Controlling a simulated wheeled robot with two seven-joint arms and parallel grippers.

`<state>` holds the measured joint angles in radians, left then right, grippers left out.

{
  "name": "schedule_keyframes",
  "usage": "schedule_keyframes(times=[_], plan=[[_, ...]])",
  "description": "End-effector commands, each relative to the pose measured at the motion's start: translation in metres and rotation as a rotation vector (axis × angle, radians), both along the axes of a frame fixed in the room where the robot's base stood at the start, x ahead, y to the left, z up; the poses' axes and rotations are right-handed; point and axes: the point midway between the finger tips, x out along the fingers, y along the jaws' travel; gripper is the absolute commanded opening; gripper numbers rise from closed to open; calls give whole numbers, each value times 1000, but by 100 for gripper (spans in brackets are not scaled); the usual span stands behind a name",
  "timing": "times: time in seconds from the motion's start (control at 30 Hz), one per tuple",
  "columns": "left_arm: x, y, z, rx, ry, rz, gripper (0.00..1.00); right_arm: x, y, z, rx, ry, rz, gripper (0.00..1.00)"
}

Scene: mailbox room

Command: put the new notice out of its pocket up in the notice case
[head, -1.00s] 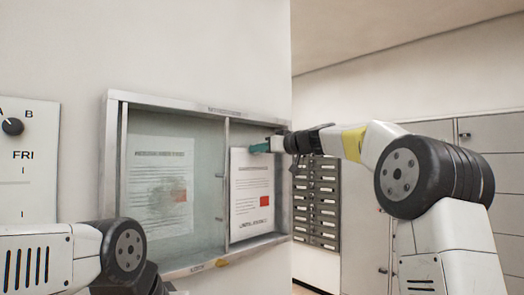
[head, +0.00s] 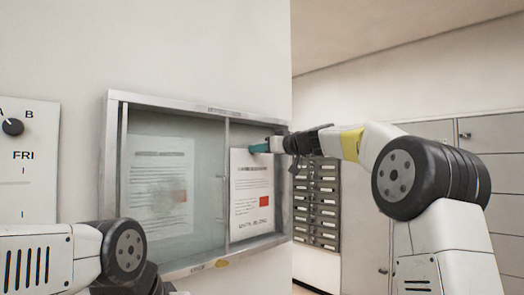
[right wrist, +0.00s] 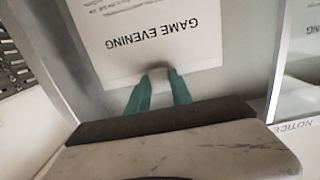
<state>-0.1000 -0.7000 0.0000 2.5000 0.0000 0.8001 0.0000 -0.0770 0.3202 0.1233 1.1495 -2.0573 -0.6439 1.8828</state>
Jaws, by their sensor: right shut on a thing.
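The notice case (head: 165,107) hangs on the wall with a metal frame. A white notice (head: 248,180) with a red patch is upright in its right half, against the back or very near it; I cannot tell whether it touches. My right gripper (head: 260,147) has teal fingers at the notice's top edge. In the right wrist view my right gripper (right wrist: 160,82) is shut on a small grey piece at the edge of the notice (right wrist: 125,55), near the words "GAME EVENING". My left gripper is out of view.
Another notice (head: 160,180) hangs in the left half of the case, seen through glass. A dial panel (head: 28,165) is at the far left. Dark letterboxes (head: 316,205) and grey lockers (head: 492,135) stand to the right. The case frame is close around my right fingers.

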Motion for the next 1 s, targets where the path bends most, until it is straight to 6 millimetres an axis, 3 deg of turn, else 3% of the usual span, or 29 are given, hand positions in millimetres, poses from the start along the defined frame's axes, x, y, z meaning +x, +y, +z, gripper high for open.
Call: schedule_keyframes(times=[1.0], plan=[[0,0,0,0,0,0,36,8,6,1,0,-2,-2,0]])
